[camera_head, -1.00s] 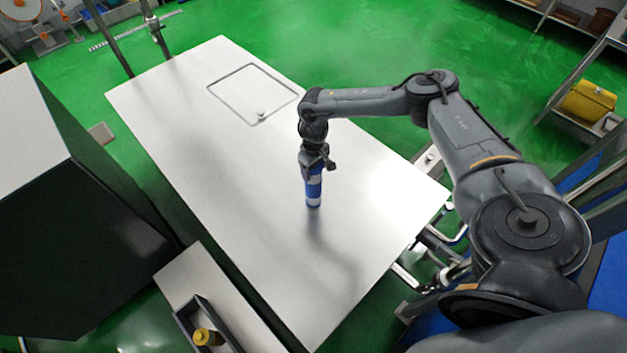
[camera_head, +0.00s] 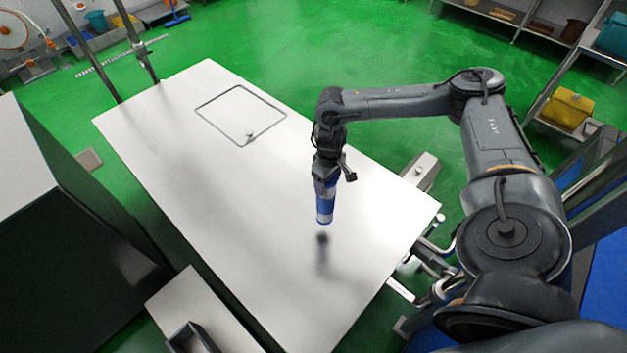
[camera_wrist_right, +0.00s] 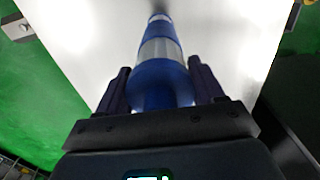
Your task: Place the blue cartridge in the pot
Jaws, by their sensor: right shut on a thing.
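The blue cartridge (camera_head: 325,207) is a slim blue cylinder with a pale band, upright below my right gripper (camera_head: 326,176). My right gripper is shut on its upper part. The cartridge hangs a little above the white table (camera_head: 210,190), with its shadow apart from its lower end. In the right wrist view the cartridge (camera_wrist_right: 160,62) runs away from between the two dark fingers, blue with a silver-white band. I cannot make out a pot in these views. My left gripper is not in view.
A square outlined panel with a small knob (camera_head: 249,135) is at the table's far end. A dark cabinet (camera_head: 70,230) stands left. A small dark tray (camera_head: 190,338) is at the bottom. A metal box (camera_head: 421,170) sits by the right edge. The table's middle is clear.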

